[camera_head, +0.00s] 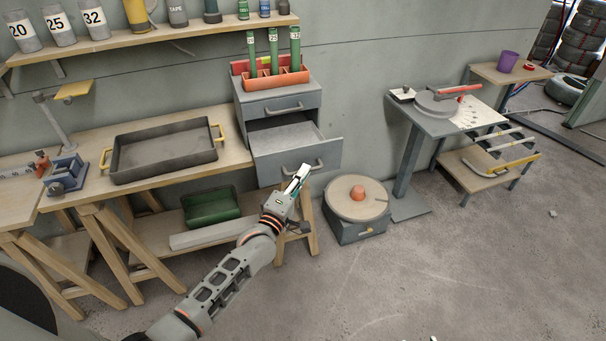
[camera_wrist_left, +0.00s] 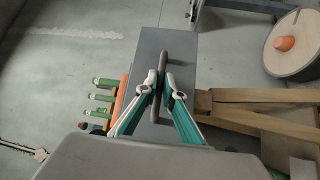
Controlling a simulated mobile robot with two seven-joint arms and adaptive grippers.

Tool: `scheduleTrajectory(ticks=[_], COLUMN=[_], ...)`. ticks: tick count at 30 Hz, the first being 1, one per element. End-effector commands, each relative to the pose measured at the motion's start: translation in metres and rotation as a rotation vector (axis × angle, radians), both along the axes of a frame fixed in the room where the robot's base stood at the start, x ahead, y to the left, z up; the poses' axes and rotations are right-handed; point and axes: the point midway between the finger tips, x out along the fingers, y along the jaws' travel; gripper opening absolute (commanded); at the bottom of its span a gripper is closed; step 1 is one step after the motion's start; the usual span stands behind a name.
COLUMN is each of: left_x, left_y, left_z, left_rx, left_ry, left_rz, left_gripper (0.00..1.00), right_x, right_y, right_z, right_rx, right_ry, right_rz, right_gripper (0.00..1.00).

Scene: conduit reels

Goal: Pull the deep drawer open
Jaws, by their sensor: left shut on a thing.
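The grey drawer cabinet (camera_head: 277,106) stands at the right end of the workbench. Its lower, deep drawer (camera_head: 270,172) is pulled partway out, and its inside shows empty in the head view. The drawer front (camera_wrist_left: 190,55) also shows in the left wrist view. My left gripper (camera_head: 301,174) is at the drawer front, shut on the bar handle (camera_head: 319,164). In the left wrist view my left gripper (camera_wrist_left: 163,84) has one finger on each side of the handle (camera_wrist_left: 165,58). The upper, shallow drawer (camera_head: 285,106) is shut. My right gripper is not in view.
An orange rack (camera_head: 275,81) with green tubes sits on the cabinet. A round-topped reel stand (camera_head: 357,198) stands on the floor right of the drawer. A dark tray (camera_head: 163,149) lies on the bench, with a green bin (camera_head: 210,206) below. Open floor lies in front.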

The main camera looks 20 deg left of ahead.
Motion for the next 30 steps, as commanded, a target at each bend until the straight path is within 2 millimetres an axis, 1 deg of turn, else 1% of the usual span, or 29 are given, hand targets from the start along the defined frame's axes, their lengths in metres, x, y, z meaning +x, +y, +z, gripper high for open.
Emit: scheduleTrajectory(ticks=[10,11,12,13,23,26,30], left_x=[0.000,0.000,0.000,0.000,-0.001,-0.007,-0.027], left_y=[0.001,0.001,0.001,0.001,0.000,0.002,0.006], left_z=[0.000,0.000,0.000,0.000,0.000,-0.002,-0.005], left_rx=[0.001,0.001,0.001,0.001,0.001,0.001,0.002], left_ry=[0.001,0.001,0.001,0.001,0.000,0.001,0.002], left_rz=[0.000,0.000,0.000,0.000,0.000,0.000,0.000], left_gripper=[0.00,0.13,0.23,0.25,0.25,0.25,0.25], right_x=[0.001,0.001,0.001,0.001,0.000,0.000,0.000], right_y=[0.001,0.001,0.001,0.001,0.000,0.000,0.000], right_z=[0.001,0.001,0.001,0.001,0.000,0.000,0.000], right_rx=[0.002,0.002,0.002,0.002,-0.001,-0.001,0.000], right_ry=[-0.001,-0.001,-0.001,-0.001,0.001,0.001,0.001], right_rz=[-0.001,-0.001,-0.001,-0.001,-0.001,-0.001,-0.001], right_gripper=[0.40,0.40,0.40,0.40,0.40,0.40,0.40])
